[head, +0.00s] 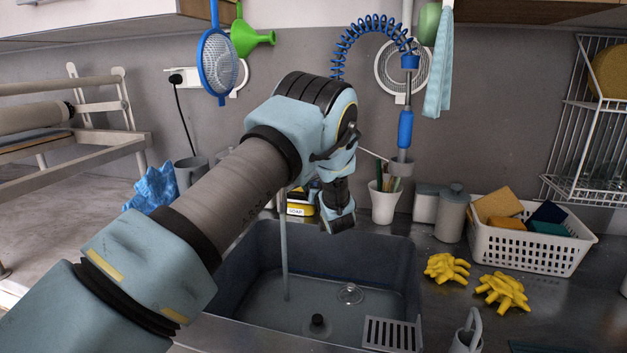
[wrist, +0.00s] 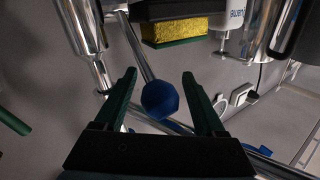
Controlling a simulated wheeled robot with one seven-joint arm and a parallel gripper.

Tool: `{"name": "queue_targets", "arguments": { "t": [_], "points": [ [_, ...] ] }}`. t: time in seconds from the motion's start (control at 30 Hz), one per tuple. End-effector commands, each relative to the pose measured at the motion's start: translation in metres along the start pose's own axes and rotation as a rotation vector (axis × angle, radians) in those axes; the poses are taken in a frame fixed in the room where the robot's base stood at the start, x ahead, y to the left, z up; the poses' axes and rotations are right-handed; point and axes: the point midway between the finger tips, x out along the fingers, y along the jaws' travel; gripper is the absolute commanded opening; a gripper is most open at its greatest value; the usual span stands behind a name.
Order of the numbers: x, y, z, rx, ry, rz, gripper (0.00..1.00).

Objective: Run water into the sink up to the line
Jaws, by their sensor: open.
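The dark grey sink (head: 400,262) is set in a metal counter. A thin pale vertical stream (head: 284,250) drops into it and looks like running water; its top is hidden behind my arm. Shallow water seems to cover the sink floor, but its depth is unclear. I cannot make out a fill line. A dark plug-like piece (head: 317,321) and a round clear ring (head: 350,293) show at the bottom. In the wrist view, my gripper (wrist: 159,76) is open, with a blue round knob (wrist: 160,100) on a metal rod between its green fingers; contact is unclear.
A white basket (head: 530,248) of sponges and two yellow spiky pieces (head: 447,268) are right of the sink. A cup (head: 384,204) and canisters (head: 450,215) stand behind. A blue-handled sprayer (head: 405,130) hangs above. A grey rack (head: 392,334) sits at the sink's front right.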

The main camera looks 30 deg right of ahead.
Motion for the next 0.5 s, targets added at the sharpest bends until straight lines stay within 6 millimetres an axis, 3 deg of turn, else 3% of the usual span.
{"name": "queue_targets", "arguments": {
  "t": [0.27, 0.5],
  "points": [
    [0.0015, 0.0002, 0.0003, 0.000, 0.000, 0.000, 0.72],
    [0.0012, 0.0003, 0.0002, 0.000, 0.000, 0.001, 0.46]
  ]
}}
